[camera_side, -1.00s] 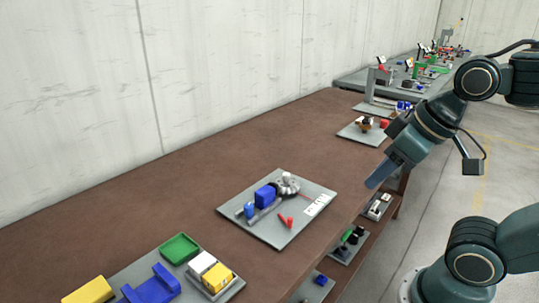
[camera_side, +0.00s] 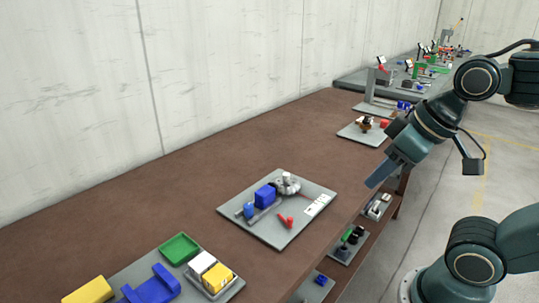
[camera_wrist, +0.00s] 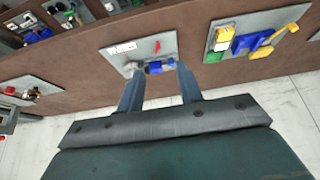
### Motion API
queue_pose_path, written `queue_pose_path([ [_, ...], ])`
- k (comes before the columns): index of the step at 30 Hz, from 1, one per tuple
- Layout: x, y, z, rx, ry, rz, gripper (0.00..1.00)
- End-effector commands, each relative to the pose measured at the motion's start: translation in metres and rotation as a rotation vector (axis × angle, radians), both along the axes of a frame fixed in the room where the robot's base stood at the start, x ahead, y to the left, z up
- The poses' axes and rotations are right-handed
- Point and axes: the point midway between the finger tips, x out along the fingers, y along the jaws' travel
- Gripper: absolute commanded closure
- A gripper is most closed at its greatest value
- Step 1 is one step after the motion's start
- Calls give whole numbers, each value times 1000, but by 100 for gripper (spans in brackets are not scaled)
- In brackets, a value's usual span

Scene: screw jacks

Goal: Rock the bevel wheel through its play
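The bevel wheel (camera_side: 287,187) is a grey toothed disc with a pale hub on top. It sits at the back of a grey plate (camera_side: 262,233) on the brown bench, beside a blue block (camera_side: 265,196) on a shaft with a smaller blue part (camera_side: 249,209) at its end. My gripper (camera_side: 375,180) is in the air to the right of this plate, apart from the wheel, pointing down and left. In the wrist view my gripper (camera_wrist: 156,88) has its two fingers wide apart with nothing between them. The blue block (camera_wrist: 155,67) shows beyond the fingertips; the wheel is small there.
A red piece (camera_side: 286,221) and a white marked strip (camera_side: 318,205) lie on the same plate. A board at the front left has a green tray (camera_side: 180,248), a blue cradle and yellow blocks. Another small plate (camera_side: 363,133) stands farther back. Bare bench lies between the plates.

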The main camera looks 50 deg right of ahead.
Motion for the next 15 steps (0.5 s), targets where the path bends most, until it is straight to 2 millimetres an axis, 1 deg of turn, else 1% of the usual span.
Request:
queue_pose_path([
  [7,0,0,0,0,0,0,64],
  [9,0,0,0,0,0,0,57],
  [15,6,-1,4,4,10,-15,57],
])
